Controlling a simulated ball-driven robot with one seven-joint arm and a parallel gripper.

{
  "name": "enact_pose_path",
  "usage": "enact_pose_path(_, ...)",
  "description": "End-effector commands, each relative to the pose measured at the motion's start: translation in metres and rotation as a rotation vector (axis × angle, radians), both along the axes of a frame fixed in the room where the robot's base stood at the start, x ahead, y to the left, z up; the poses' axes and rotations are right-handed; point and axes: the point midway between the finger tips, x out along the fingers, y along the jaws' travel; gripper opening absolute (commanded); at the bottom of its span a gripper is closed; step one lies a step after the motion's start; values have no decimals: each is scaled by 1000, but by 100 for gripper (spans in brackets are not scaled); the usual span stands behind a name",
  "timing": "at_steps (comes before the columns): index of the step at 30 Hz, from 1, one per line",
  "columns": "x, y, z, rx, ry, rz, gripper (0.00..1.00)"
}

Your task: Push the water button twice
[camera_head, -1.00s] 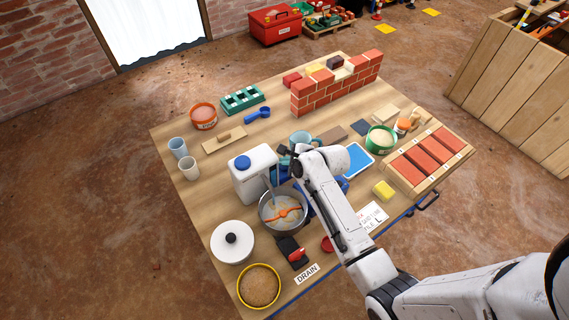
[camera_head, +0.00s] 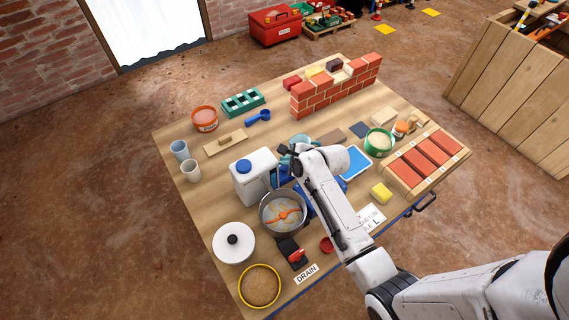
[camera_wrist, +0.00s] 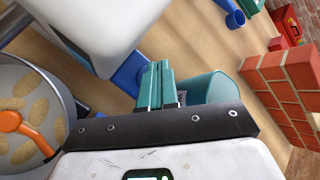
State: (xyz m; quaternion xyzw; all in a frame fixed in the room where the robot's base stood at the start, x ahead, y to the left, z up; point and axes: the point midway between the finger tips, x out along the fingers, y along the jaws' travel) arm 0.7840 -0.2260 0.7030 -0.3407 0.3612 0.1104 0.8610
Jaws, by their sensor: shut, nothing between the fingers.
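A white water container (camera_head: 254,177) with a blue cap stands on the table; its side fills the upper left of the wrist view (camera_wrist: 95,30). Beside it is a blue part (camera_wrist: 130,72), partly hidden by my gripper; I cannot tell whether it is the water button. My gripper (camera_wrist: 152,84) has teal fingers closed together, empty, over or close to this blue part. I cannot tell if they touch it. In the head view my wrist hides much of this spot. A metal pot (camera_head: 284,210) with an orange utensil and tan pieces stands next to the container.
A teal cup (camera_wrist: 212,88) is right beside my fingers. A brick wall (camera_head: 335,87) stands at the table's back. A white lid (camera_head: 233,242), DRAIN label (camera_head: 307,274) and yellow-rimmed bowl (camera_head: 260,285) lie in front.

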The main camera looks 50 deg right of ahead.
Motion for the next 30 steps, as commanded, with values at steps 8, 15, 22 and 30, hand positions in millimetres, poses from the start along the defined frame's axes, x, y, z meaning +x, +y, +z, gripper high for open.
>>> enact_pose_path(8, 0, 0, 1, 0, 0, 0, 0)
enact_pose_path(15, 0, 0, 11, 0, -1, 0, 0)
enact_pose_path(22, 0, 0, 31, 0, -1, 1, 0)
enact_pose_path(30, 0, 0, 52, 0, -1, 1, 0)
